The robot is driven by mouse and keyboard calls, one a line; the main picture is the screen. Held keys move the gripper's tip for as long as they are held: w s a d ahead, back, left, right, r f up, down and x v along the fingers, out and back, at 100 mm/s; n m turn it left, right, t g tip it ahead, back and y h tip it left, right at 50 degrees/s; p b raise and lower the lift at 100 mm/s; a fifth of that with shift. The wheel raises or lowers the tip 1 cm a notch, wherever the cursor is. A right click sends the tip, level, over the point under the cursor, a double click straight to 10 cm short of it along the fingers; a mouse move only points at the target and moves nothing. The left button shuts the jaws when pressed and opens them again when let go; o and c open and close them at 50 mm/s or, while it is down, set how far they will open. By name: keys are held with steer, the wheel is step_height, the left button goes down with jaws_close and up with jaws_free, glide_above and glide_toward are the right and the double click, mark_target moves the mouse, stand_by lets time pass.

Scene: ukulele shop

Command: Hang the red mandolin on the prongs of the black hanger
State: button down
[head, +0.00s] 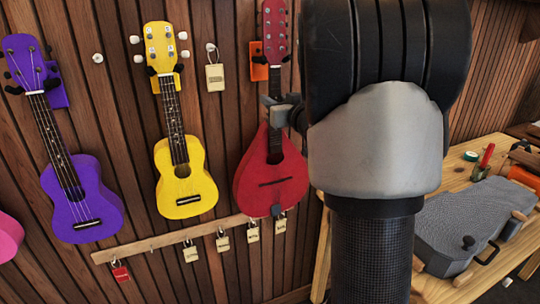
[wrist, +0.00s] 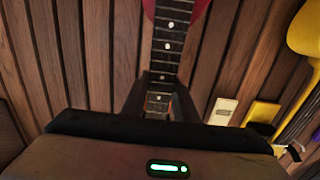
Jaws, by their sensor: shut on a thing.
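The red mandolin (head: 270,182) is upright against the slatted wall in the head view, its body low and its neck up. My gripper (head: 276,108) is shut on its neck, just above the body. The wrist view shows my fingers (wrist: 160,92) on both sides of the dark fretboard (wrist: 167,45), with a bit of the red body at the top. An orange hanger (head: 259,68) with a dark part shows behind the upper neck. I cannot make out a black hanger, nor whether the mandolin's head rests on any prongs; its top is cut off.
A yellow ukulele (head: 186,180) and a purple ukulele (head: 82,198) hang to the left. A wooden rail (head: 150,244) with several tagged padlocks runs below. My arm blocks the middle right. A workbench (head: 462,152) with a grey case (head: 470,222) and tools stands at right.

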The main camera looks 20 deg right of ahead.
mark_target(276, 90)
stand_by(0.4)
steer(key=shift+r+p, duration=1.05)
steer(key=shift+r, duration=0.5)
steer(key=shift+s+d, duration=0.15)
steer(key=shift+s, duration=2.45)
steer(key=shift+s, duration=2.85)
steer(key=shift+f, duration=0.1)
